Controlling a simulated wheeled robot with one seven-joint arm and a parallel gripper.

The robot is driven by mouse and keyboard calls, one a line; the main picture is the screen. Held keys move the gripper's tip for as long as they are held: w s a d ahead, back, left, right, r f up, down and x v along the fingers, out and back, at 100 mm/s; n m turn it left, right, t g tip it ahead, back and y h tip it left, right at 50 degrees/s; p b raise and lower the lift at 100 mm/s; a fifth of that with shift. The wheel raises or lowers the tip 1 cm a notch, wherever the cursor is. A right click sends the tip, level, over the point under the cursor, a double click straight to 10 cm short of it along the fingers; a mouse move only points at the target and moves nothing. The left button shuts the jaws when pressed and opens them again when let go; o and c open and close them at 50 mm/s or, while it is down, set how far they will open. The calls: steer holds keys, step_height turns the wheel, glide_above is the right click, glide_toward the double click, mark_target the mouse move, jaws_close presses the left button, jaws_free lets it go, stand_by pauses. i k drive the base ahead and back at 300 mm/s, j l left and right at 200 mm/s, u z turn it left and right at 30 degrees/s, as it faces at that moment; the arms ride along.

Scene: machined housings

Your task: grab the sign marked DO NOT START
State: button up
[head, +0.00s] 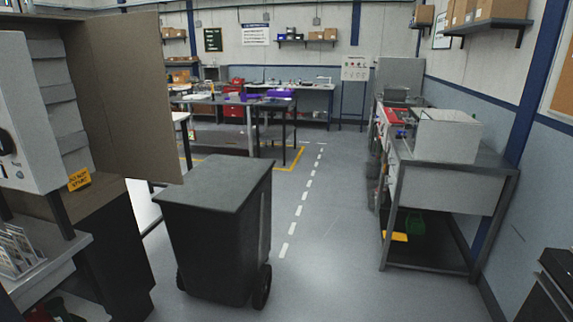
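The sign marked DO NOT START (79,180) is a small yellow-orange plate with dark lettering. It is at the left of the head view, by the lower right corner of a light grey panelled cabinet (30,130). It looks slightly tilted. I cannot tell how it is fixed there. My gripper is not in view.
An open brown door panel (125,95) stands right of the sign. A dark wheeled bin (215,225) stands on the floor just right of it. A bench with racked cards (18,250) is at lower left. A metal table (447,165) stands right. The dashed middle aisle is clear.

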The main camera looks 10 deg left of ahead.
mark_target(80, 180)
steer(key=i+u, duration=0.4)
steer(key=i+l+u, duration=0.15)
steer(key=i+u, duration=0.2)
steer(key=i+l+u, duration=0.2)
steer(key=u, duration=0.2)
steer(key=i+l+u, duration=0.1)
steer(key=i+u, duration=0.2)
steer(key=u, duration=0.15)
steer(key=i+l+u, duration=0.25)
steer(key=u, duration=0.15)
steer(key=i+l+u, duration=0.25)
steer(key=u, duration=0.2)
steer(key=i+u, duration=0.15)
steer(key=i, duration=0.4)
steer(key=i+l+u, duration=0.15)
steer(key=i, duration=0.4)
steer(key=i+l+u, duration=0.15)
steer(key=i, duration=0.4)
